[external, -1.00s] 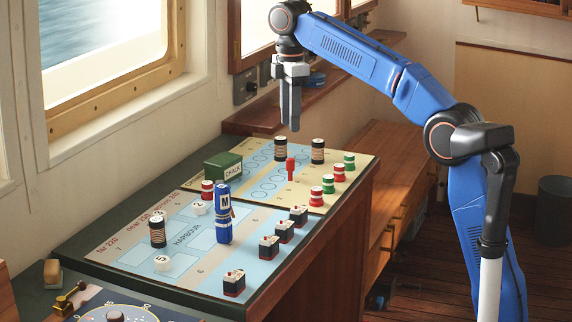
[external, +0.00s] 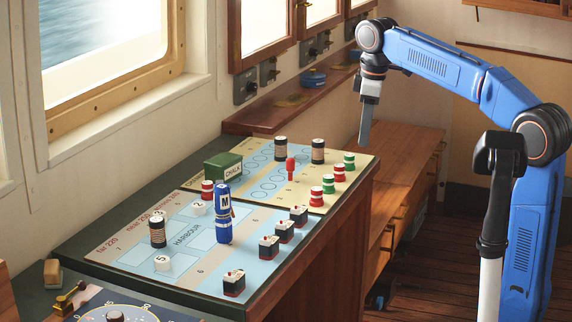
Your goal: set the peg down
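A red peg (external: 290,169) stands upright on the cream and blue part of the game board (external: 270,205), near the blue circles. My gripper (external: 365,135) points straight down, above and to the right of the board's far right corner. It is well apart from the peg. The fingers are seen edge-on, so I cannot tell whether they are open or shut. No object shows between or below them.
Black-banded spools (external: 318,151), green and red discs (external: 338,172), a green chalk box (external: 223,166), a blue figure marked M (external: 223,215) and small dark blocks (external: 269,247) stand on the board. A wooden bench (external: 405,150) is at the right. A ledge (external: 265,118) runs along the wall.

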